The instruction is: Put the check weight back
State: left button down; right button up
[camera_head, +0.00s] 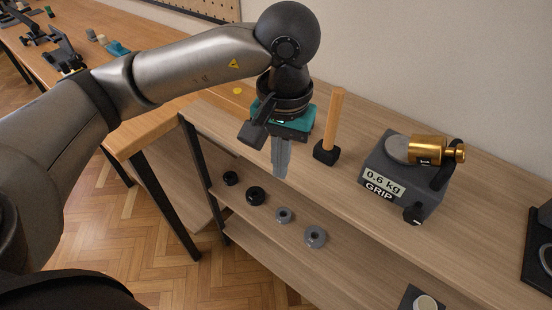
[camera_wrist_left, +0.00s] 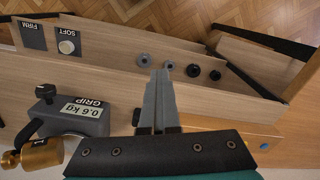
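The brass check weight (camera_head: 428,150) lies on its side on top of a dark grey device (camera_head: 424,196) labelled "0.6 kg" and "GRIP", beside a round grey disc (camera_head: 397,148). In the left wrist view the weight (camera_wrist_left: 38,154) and the device (camera_wrist_left: 88,122) are at the lower left. My left gripper (camera_head: 281,172) points down near the front edge of the wooden top, left of the device and apart from it. Its two fingers (camera_wrist_left: 158,88) lie together with nothing visible between them. My right gripper is in neither view.
A mallet (camera_head: 335,120) with a wooden handle stands upright between my left gripper and the device. A pad with a white disc (camera_head: 425,302) is lower right. Another bench (camera_head: 160,122) stands at left.

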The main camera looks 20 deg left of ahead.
pick_arm(q)
jog(key=w+d+r+n+t+h+p, duration=0.1)
jog(key=d+n+h, duration=0.5)
jog(key=n, duration=1.1)
jog(key=w+d+r+n+t+h+p, duration=0.1)
jog(key=w+d+n+h, duration=0.3)
jog(key=n, duration=1.4)
jog(key=shift+d+r+t+h+p, duration=0.35)
jog(key=shift+d+r+t+h, duration=0.25)
jog(key=shift+d+h, duration=1.2)
jog(key=shift+d+f+y, duration=0.25)
jog(key=shift+y, duration=0.05)
